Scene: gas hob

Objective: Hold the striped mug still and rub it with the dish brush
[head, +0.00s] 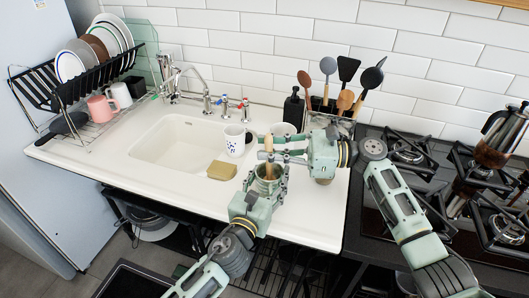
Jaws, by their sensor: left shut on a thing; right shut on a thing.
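My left gripper (268,175) is shut around the striped mug (268,187), over the right part of the white counter. The fingers hide much of the mug, and its stripes are too small to make out. My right gripper (267,149) comes in from the right, just above and behind the left one. It is shut on the pale wooden handle of the dish brush (268,143). The brush stands nearly upright with its lower end at the mug's mouth. I cannot tell whether the bristles touch the mug's inside.
A yellow-brown sponge (222,170) lies by the sink basin (180,142). A dotted white mug (234,140) and another white mug (283,130) stand behind my grippers. A utensil holder (333,121) stands by the wall. The gas hob (400,210) is at right, a dish rack (85,80) at left.

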